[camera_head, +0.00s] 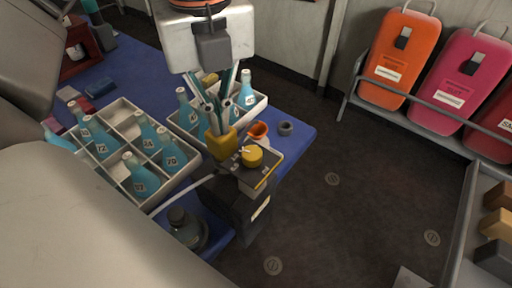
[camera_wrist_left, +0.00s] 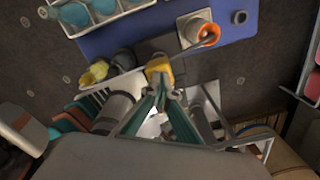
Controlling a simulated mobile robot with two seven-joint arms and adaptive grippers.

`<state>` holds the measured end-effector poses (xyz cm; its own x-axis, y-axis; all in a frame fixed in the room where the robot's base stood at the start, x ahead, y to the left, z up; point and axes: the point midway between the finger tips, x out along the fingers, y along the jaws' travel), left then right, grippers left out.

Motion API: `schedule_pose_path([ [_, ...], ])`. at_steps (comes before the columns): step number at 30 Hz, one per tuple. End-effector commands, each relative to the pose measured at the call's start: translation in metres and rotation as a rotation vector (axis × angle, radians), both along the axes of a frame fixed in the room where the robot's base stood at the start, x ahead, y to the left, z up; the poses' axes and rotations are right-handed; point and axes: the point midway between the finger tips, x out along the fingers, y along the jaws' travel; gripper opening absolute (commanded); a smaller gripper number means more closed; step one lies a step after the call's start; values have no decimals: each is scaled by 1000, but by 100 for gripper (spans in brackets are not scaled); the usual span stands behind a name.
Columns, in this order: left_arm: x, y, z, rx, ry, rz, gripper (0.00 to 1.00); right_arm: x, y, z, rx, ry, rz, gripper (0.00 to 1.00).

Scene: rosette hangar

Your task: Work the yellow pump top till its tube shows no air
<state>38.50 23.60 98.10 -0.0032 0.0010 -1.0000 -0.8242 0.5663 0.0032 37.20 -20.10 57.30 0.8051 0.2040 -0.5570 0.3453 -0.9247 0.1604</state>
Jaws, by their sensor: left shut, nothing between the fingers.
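The yellow pump top (camera_head: 253,157), a round knob, sits on the grey lid of a dark pump box (camera_head: 258,192) at the front corner of the blue table. A pale tube (camera_head: 172,196) runs from beside the box down to the left; air inside it is too small to make out. My left gripper (camera_head: 221,147) is shut and empty, its yellow fingertips just left of the knob in the head view. Contact is not clear. In the left wrist view the closed fingertips (camera_wrist_left: 158,70) hide what lies beneath them. My right gripper is not in view.
Divided trays (camera_head: 189,178) with blue bottles stand left of and behind the pump. A dark flask (camera_head: 186,228) stands in front. The floor (camera_head: 350,205) to the right is clear.

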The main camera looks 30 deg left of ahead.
Motion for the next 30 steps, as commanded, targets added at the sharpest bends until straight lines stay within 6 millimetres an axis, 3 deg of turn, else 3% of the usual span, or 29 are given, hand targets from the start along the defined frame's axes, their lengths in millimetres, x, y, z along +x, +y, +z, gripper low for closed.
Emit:
schedule_pose_path([
  [3, 0, 0, 12, 0, -7, 1, 0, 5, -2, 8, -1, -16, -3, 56],
  [12, 0, 0, 31, -1, -7, 1, 0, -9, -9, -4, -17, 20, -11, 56],
  [30, 0, 0, 69, -1, -7, 1, 0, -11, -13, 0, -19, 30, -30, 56],
])
